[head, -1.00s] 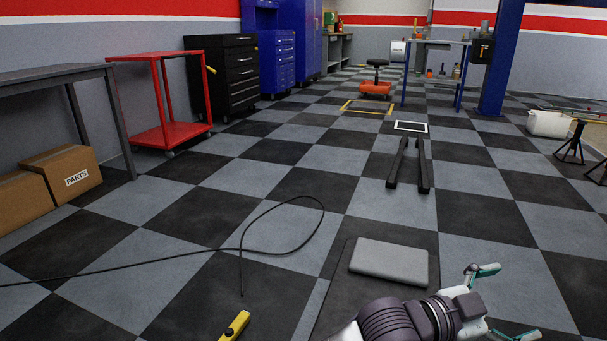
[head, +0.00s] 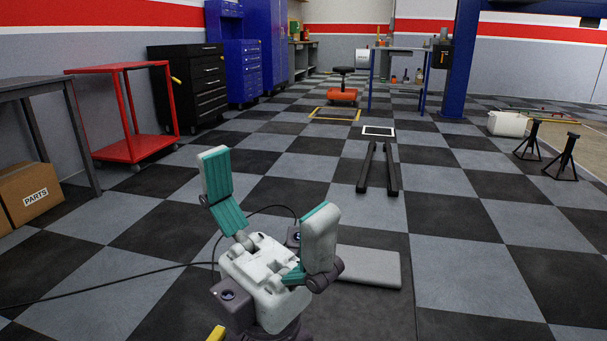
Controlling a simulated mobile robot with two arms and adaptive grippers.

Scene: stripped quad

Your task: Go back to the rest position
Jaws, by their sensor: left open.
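My left gripper (head: 268,205) stands in the lower middle of the head view, pointing up and away from me. Its two teal-padded fingers are spread wide with nothing between them. It hides part of a black cable and the left part of a flat grey slab on the floor. My right gripper is not in the head view.
A grey slab (head: 368,267) lies on a dark mat just right of my gripper. A black cable (head: 110,285) runs along the floor to the left. Two dark bars (head: 378,170) lie ahead. A red cart (head: 125,148) and parts box (head: 30,195) stand left.

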